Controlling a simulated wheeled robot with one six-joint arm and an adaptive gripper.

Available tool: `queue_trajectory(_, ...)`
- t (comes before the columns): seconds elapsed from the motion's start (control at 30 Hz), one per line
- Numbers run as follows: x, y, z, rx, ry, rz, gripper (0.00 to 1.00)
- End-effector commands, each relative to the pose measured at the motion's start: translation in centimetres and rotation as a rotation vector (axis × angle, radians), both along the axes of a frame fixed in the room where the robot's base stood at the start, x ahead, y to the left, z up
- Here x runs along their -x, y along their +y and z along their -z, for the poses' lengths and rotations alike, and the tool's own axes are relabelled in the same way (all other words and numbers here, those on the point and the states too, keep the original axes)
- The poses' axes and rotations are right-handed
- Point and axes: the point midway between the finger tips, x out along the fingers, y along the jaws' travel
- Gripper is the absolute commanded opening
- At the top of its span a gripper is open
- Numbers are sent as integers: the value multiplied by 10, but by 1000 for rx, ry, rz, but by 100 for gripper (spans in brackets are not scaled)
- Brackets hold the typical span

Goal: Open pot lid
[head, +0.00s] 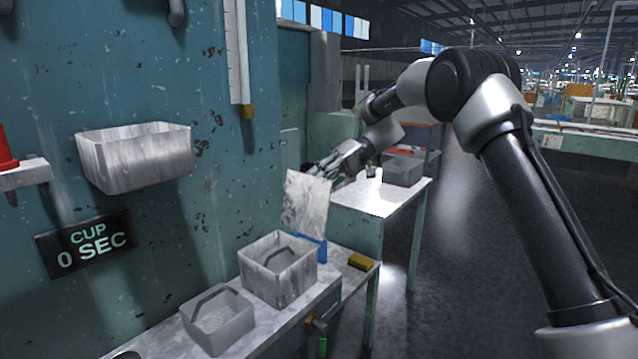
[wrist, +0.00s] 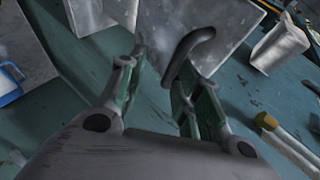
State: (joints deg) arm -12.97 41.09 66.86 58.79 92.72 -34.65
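A square, mottled grey lid (head: 305,203) stands steeply tilted up at the back right edge of a grey metal pot (head: 272,285), whose open top shows. A blue piece (head: 318,247) sits at the pot's right corner by the lid's lower edge. My gripper (head: 328,166) is at the lid's upper right side. In the wrist view, the gripper's fingers (wrist: 160,85) are apart with a gap between them. A dark curved handle (wrist: 188,50) on the lid plate (wrist: 215,25) lies beside the right finger. I cannot tell whether they touch.
A smaller grey tub (head: 218,320) stands left of the pot on the bench. A yellow sponge-like block (head: 360,262) lies to the right. A wall bin (head: 135,160) and a "CUP 0 SEC" sign (head: 88,243) are at left. A white side table (head: 378,196) holds a grey bin.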

Motion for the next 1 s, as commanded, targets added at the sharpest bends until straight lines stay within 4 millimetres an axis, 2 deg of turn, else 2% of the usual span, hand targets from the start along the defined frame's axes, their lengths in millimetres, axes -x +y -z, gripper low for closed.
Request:
queue_trajectory(0.23, 0, 0, -1, -1, -1, 0, 32)
queue_trajectory(0.37, -4, -7, -5, -2, -2, 3, 32)
queue_trajectory(0.8, -39, -77, -46, -1, -2, 2, 32)
queue_trajectory(1.0, -46, -93, -56, -1, -1, 1, 32)
